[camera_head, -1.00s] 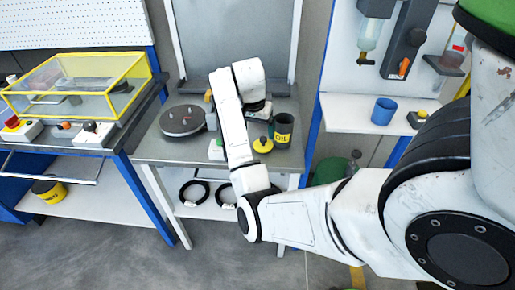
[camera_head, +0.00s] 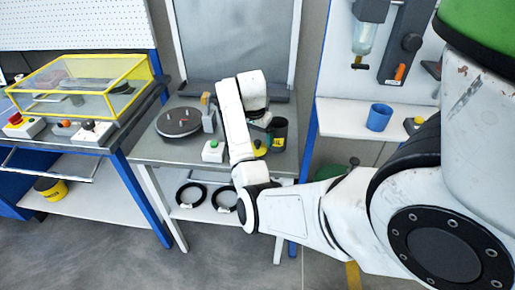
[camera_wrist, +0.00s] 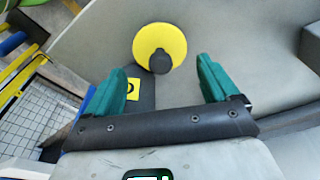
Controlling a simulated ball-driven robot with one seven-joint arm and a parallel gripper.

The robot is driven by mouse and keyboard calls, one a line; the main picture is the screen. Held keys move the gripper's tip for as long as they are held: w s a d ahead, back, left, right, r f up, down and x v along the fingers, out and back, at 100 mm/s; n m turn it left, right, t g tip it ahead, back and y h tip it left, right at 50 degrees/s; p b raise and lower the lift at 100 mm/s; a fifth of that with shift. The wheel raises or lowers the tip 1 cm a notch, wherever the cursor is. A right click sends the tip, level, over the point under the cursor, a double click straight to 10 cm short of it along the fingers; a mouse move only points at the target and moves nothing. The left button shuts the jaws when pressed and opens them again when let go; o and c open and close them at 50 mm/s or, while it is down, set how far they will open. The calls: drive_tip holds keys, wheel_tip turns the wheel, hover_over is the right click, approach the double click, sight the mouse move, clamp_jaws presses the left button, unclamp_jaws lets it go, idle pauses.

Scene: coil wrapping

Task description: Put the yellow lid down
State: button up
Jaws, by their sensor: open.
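The yellow lid (camera_wrist: 174,36), a round disc with a dark knob, lies flat on the grey table in the wrist view. In the head view the lid (camera_head: 261,151) is partly covered by my arm, close to the dark can (camera_head: 279,133) with a yellow label. My gripper (camera_wrist: 160,85) is open, its two green fingers apart with nothing between them. The lid is just beyond the fingertips, apart from them. The can's dark side and yellow label (camera_wrist: 133,89) show beside the left finger. In the head view my arm hides the fingers.
A round dark turntable (camera_head: 178,122) and a green-button box (camera_head: 213,151) stand left on the same table (camera_head: 150,151). Black coils (camera_head: 191,194) lie on the shelf below. A blue cup (camera_head: 379,117) stands on the right bench; a yellow-framed clear case (camera_head: 75,82) is at left.

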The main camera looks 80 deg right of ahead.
drive_tip(key=shift+w+d+f, duration=0.1)
drive_tip(key=shift+f, duration=1.6)
drive_tip(key=c, duration=0.9)
